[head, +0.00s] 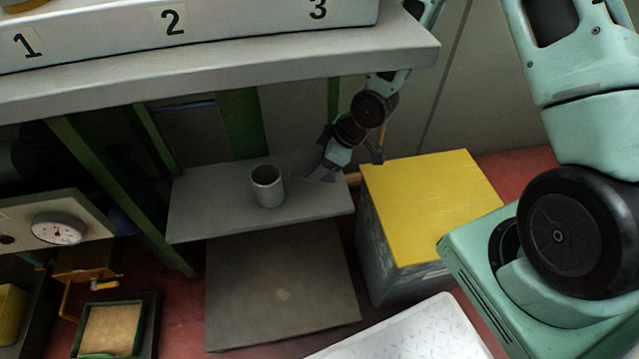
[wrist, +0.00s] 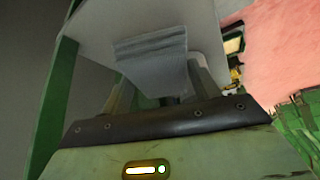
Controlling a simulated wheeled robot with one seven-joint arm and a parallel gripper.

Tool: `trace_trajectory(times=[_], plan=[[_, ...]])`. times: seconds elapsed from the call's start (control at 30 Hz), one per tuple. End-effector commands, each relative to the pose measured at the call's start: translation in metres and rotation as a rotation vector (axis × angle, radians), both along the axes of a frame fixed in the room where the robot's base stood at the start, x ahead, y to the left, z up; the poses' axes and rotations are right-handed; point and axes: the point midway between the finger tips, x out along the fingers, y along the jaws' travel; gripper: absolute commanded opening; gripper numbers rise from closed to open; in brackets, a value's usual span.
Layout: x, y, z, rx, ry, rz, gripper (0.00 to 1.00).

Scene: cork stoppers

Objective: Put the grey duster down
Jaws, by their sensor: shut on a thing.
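My gripper (head: 325,165) is low over the right part of a grey shelf board (head: 200,215), under the workbench. In the wrist view my gripper (wrist: 158,90) is shut on a flat grey piece, which looks like the grey duster (wrist: 155,62). The duster flares out beyond the fingers, with a darker ribbed band across it. In the head view it blends with the grey board, and I cannot tell whether it touches the board.
A grey cup (head: 267,190) stands on the board, left of my gripper. A yellow-topped box (head: 430,205) is close on the right. A bench top (head: 230,75) overhangs, with green legs (head: 120,190) at left. The board's left part is clear.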

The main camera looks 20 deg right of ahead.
Motion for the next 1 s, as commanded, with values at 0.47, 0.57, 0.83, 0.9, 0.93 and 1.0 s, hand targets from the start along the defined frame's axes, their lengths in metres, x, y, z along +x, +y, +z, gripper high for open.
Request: trace_trajectory(times=[0.47,0.57,0.83,0.9,0.93,1.0], plan=[[0.0,0.0,-0.066,0.0,0.002,0.0,0.43],[0.0,0.0,-0.067,0.0,0.0,-0.001,0.43],[0.0,0.0,-0.069,0.0,0.0,-0.001,0.43],[0.0,0.0,-0.069,0.0,0.0,-0.001,0.69],[0.0,0.0,-0.069,-0.001,0.0,-0.001,0.78],[0.0,0.0,-0.069,-0.001,0.001,-0.001,0.83]])
